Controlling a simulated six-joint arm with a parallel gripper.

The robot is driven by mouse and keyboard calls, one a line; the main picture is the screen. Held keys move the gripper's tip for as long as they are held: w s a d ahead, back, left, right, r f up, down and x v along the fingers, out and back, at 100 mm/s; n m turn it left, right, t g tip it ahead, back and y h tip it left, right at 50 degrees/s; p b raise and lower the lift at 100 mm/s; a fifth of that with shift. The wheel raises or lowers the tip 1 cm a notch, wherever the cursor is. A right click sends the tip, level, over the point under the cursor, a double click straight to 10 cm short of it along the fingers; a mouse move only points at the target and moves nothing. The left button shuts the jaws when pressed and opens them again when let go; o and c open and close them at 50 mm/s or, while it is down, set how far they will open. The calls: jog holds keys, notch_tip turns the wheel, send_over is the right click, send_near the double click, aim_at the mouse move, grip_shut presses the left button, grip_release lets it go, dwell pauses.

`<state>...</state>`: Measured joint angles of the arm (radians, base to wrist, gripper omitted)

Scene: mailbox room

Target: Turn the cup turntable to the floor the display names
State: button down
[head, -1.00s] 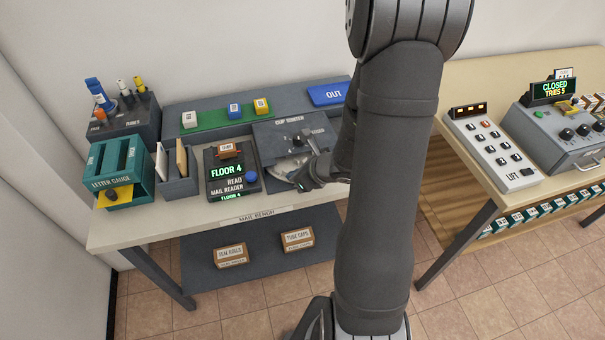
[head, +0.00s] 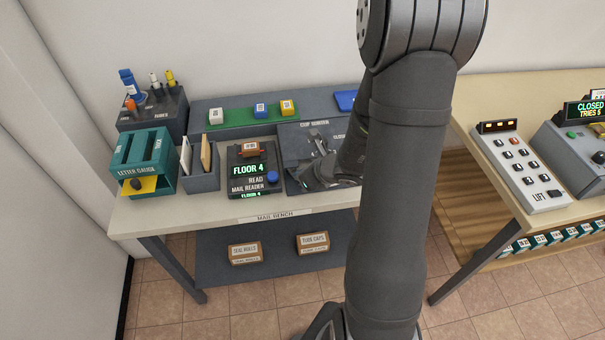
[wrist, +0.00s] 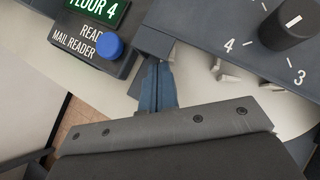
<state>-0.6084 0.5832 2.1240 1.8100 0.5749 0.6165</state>
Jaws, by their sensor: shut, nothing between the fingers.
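In the wrist view a pale surface (wrist: 200,82) with small upright grey tabs (wrist: 228,72) shows under the cup sorter's edge; it looks like part of the cup turntable. A black knob (wrist: 288,24) with a white line sits on the sorter panel above, with 4 and 3 printed beside it. The line points up and right, toward neither number. The display (wrist: 96,8) reads FLOOR 4; it also shows in the head view (head: 248,168). My gripper (wrist: 156,68) is shut and empty, between the mail reader and the tabs. In the head view my arm partly hides the cup sorter (head: 300,133).
The mail reader's blue button (wrist: 109,46) is close to my fingers on the left. On the bench stand a teal letter gauge (head: 143,160) and a grey letter holder (head: 201,180). A lift panel (head: 517,165) is on the right table.

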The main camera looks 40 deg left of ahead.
jog(key=d, duration=0.1)
jog(key=s+d, duration=0.2)
jog(key=d, duration=0.1)
jog(key=s+d+r, duration=0.3)
jog(key=d+r, duration=0.3)
jog(key=r, duration=0.1)
jog(key=w+d+n+g, duration=0.1)
jog(key=w+d+n, duration=0.1)
jog(key=w+n, duration=0.4)
jog(key=w+d+n+g+h, duration=0.1)
jog(key=w+n, duration=0.5)
jog(key=n, duration=1)
jog(key=w+d+n+g+h, duration=0.1)
jog(key=w+d+n, duration=0.2)
jog(key=w+n, duration=0.4)
jog(key=shift+d+r+n+g, duration=0.1)
jog(key=shift+r+n+g, duration=0.1)
jog(key=shift+n, duration=0.75)
jog(key=shift+d+r+n+g, duration=0.1)
jog(key=shift+r+n+g, duration=0.1)
jog(key=shift+n, duration=0.75)
jog(key=x, duration=1)
jog(key=shift+d, duration=0.1)
